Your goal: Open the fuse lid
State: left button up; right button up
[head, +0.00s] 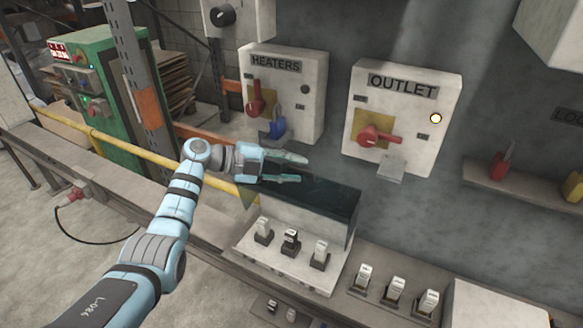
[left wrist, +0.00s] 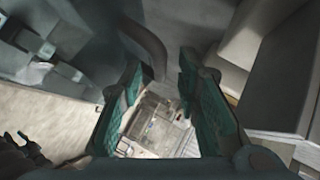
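The fuse lid (head: 318,202) is a dark, see-through cover on the white fuse box (head: 285,270), low in the middle of the head view. It appears raised at the back of the box, and several fuses with white tops (head: 263,229) show uncovered in front of it. My left gripper (head: 303,169) is open, with its teal fingers spread just above the lid's back left part. I cannot tell whether a finger touches the lid. In the left wrist view the open fingers (left wrist: 158,108) have no clear object held between them. My right gripper is out of view.
The heaters box (head: 300,95) and the outlet box (head: 430,105), with red handles, hang on the wall behind. More fuses (head: 396,290) stand on the ledge to the right. A yellow rail (head: 140,152) runs at the left. A shelf (head: 520,197) is at the right.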

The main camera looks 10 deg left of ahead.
pick_arm(q)
jog(key=shift+a, duration=0.15)
jog(key=v, duration=1.1)
jog(key=shift+s+a, duration=0.25)
jog(key=shift+a, duration=0.1)
jog(key=shift+d+r, duration=0.1)
